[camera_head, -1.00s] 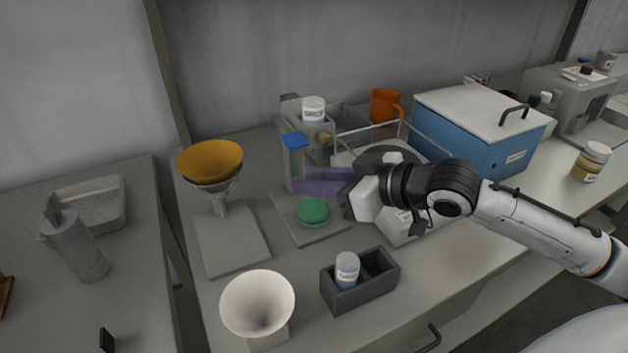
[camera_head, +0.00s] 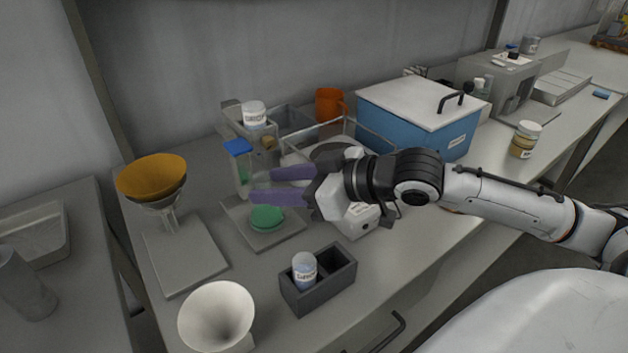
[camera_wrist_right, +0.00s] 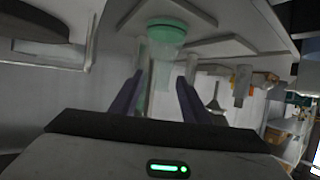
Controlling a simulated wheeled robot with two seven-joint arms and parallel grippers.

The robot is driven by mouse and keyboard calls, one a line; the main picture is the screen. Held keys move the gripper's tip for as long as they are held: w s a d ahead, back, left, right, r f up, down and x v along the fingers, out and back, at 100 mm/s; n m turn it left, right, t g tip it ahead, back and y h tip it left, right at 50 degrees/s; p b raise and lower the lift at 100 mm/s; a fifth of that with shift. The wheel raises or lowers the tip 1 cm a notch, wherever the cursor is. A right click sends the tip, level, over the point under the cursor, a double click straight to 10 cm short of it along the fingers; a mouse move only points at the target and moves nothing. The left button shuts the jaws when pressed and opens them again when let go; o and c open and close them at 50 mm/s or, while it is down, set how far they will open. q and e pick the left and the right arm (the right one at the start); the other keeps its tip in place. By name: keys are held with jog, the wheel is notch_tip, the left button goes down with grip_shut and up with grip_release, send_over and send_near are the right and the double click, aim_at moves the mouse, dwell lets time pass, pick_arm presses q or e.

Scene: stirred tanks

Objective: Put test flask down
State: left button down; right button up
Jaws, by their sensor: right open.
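My left gripper is not in view.
A green disc (camera_head: 267,217) lies on a flat grey plate (camera_head: 288,236) below the fingers. A dark two-slot holder (camera_head: 318,294) with a labelled jar (camera_head: 304,268) and a white funnel (camera_head: 216,314) stand in front. A clear-walled box (camera_head: 375,138) and blue chest (camera_head: 450,140) are behind the arm.

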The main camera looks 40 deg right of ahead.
jog(key=p+v, duration=0.1)
jog(key=v, duration=0.3)
jog(key=shift+p+v, duration=1)
jog(key=shift+v, duration=1.65)
